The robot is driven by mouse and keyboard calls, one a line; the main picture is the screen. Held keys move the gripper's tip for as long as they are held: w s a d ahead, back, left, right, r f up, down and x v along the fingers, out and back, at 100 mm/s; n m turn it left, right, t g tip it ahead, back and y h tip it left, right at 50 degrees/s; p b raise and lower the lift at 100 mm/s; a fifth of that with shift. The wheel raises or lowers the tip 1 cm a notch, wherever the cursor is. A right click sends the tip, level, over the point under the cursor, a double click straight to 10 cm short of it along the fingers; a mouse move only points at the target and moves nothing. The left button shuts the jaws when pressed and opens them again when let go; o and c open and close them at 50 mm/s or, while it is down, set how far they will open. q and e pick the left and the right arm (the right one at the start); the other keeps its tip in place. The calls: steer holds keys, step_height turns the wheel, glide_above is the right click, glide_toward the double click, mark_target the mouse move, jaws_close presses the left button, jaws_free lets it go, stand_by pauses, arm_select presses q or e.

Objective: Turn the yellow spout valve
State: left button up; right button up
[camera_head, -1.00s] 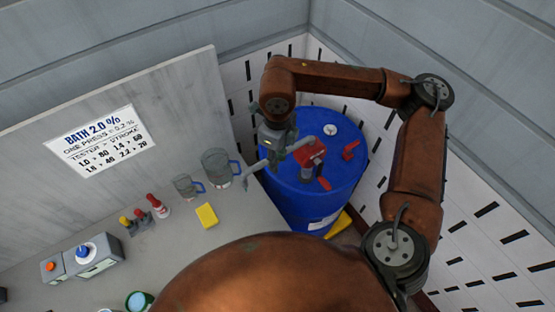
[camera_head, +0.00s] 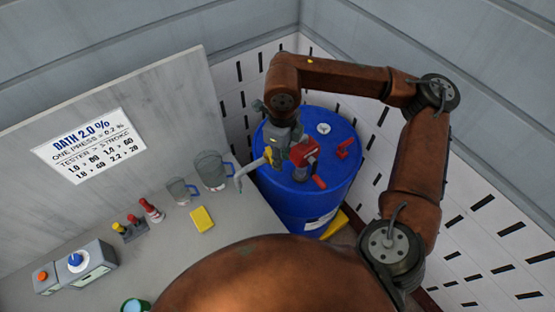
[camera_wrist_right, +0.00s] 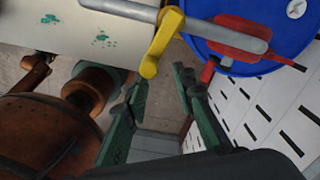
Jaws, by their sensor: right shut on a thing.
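The yellow spout valve (camera_wrist_right: 160,42) is a small bent lever on the grey spout pipe (camera_wrist_right: 222,34). In the head view the valve (camera_head: 268,155) shows as a small yellow patch beside my right gripper (camera_head: 276,146). The pipe runs from the red pump (camera_head: 304,152) on the blue drum (camera_head: 327,195) and bends down over the counter. My left gripper is not in view.
Two clear jugs, the nearer to the spout being larger (camera_head: 211,170), stand on the counter (camera_head: 232,229) near the spout end. A yellow block (camera_head: 202,219), a bottle rack (camera_head: 131,229) and a control box (camera_head: 86,265) are farther left. Slotted walls stand close behind the drum.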

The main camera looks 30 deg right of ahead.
steer(key=shift+w+d+r, duration=0.1)
steer(key=shift+w, duration=0.1)
steer(key=shift+c, duration=0.5)
steer(key=shift+d, duration=0.1)
steer(key=shift+o, duration=0.4)
steer(key=shift+d, duration=0.5)
steer(key=o, duration=0.5)
steer(key=shift+w, duration=0.1)
steer(key=o, duration=0.3)
steer(key=shift+w, duration=0.1)
steer(key=o, duration=0.8)
steer(key=shift+c, duration=0.2)
steer(key=shift+s, duration=0.2)
steer(key=shift+r+p, duration=1)
steer(key=shift+r, duration=1.35)
